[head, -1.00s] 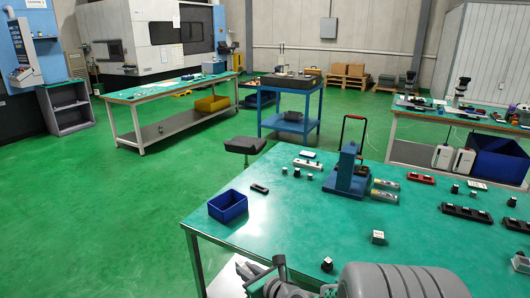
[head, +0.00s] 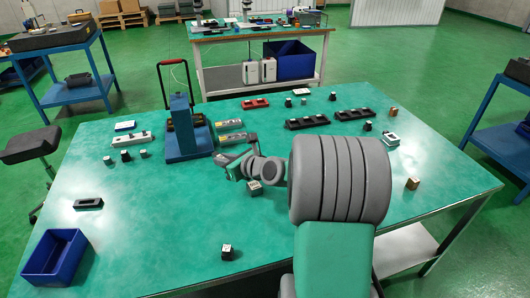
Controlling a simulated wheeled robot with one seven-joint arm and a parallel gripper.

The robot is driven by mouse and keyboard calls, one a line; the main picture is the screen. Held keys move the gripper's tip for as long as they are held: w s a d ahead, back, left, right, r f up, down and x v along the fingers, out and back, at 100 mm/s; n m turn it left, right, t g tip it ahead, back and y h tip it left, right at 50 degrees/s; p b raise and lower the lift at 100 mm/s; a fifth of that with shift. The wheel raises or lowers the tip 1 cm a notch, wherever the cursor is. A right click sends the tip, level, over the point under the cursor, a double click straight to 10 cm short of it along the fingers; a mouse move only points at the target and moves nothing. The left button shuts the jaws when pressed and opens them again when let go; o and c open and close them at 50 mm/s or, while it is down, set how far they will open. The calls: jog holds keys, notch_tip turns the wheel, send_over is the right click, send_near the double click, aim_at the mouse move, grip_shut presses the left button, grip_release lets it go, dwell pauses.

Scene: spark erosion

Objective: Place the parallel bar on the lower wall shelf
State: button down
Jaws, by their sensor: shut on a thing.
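My gripper (head: 236,161) is over the middle of the green table (head: 150,215), left of my large grey arm links. It is shut on a narrow thing, probably the parallel bar, of which little shows between the fingers. I cannot make out a lower wall shelf in the head view.
A blue bin (head: 55,257) stands at the table's left front corner. A small dark block (head: 227,251) lies near the front edge, and black trays (head: 308,122) lie at the back. A stool (head: 30,146) and blue stands flank the table. Green floor is open at the back right.

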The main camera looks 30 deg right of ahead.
jog(key=w+d+f+m+h+b, duration=0.15)
jog(key=d+b, duration=0.45)
jog(key=d, duration=2.8)
jog(key=shift+h, duration=0.25)
jog(key=w+a+f, duration=0.2)
jog(key=a, duration=0.1)
jog(key=w+a+f+b, duration=0.1)
jog(key=w+a+f, duration=0.4)
jog(key=a, duration=0.1)
jog(key=shift+w+a+f, duration=0.15)
jog(key=shift+a, duration=0.25)
jog(key=shift+w+a+f, duration=0.15)
jog(key=shift+a+f, duration=0.1)
jog(key=f, duration=0.3)
jog(key=a+f, duration=0.1)
jog(key=shift+w+f+b, duration=0.15)
jog(key=shift+w+b, duration=0.25)
jog(key=shift+f, duration=0.2)
jog(key=c, duration=1.4)
grip_release()
jog(key=shift+f, duration=0.1)
jog(key=shift+o, duration=0.2)
